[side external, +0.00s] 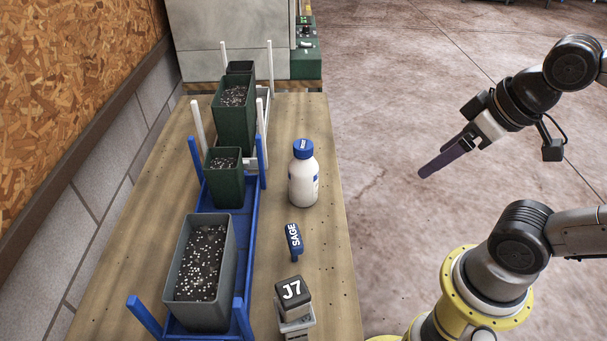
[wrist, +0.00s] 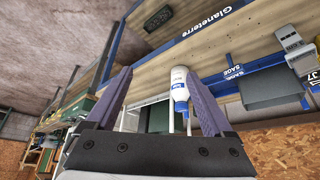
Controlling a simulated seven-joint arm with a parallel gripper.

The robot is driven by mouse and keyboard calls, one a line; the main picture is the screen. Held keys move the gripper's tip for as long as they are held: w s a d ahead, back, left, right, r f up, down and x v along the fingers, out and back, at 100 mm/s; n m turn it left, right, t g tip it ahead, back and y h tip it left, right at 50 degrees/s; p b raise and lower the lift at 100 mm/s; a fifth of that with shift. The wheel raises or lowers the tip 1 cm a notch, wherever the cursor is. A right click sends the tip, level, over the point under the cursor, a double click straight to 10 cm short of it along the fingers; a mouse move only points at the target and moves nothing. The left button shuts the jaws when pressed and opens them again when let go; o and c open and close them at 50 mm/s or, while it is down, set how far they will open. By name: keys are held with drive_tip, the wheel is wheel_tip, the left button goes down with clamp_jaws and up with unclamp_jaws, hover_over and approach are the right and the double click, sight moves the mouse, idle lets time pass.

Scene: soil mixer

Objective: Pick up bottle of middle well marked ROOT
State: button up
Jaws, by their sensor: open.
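A white bottle with a blue cap (side external: 303,178) stands upright on the wooden bench, right of the small green pot. Its cap carries small white lettering that I cannot read with certainty. In the wrist view the bottle (wrist: 180,90) shows between my fingers, farther off. My gripper (side external: 424,174) is open and empty, to the right of the bottle and apart from it, out past the bench's right edge in the side view. Its two purple fingers (wrist: 160,85) are spread wide in the wrist view.
A blue rack (side external: 213,206) with upright posts and soil-filled pots, including a grey pot (side external: 180,270), lies left. The bench strip right of the bottle is clear.

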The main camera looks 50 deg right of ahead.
drive_tip(key=shift+o, duration=0.6)
drive_tip(key=w+a+f+m+g+y, duration=0.4)
drive_tip(key=a+f+m+g+y, duration=0.3)
drive_tip(key=f+m+y, duration=0.15)
drive_tip(key=w+d+f+m+t+y, duration=0.35)
drive_tip(key=w+m+t, duration=0.3)
drive_tip(key=m, duration=0.25)
drive_tip(key=w+d+f+m+t+y, duration=0.2)
drive_tip(key=w+d+m+t, duration=0.2)
drive_tip(key=w+m+t, duration=0.3)
drive_tip(key=m, duration=0.1)
hover_over(290, 198)
drive_tip(key=shift+w+d+g, duration=0.25)
drive_tip(key=shift+w+g, duration=0.1)
clamp_jaws()
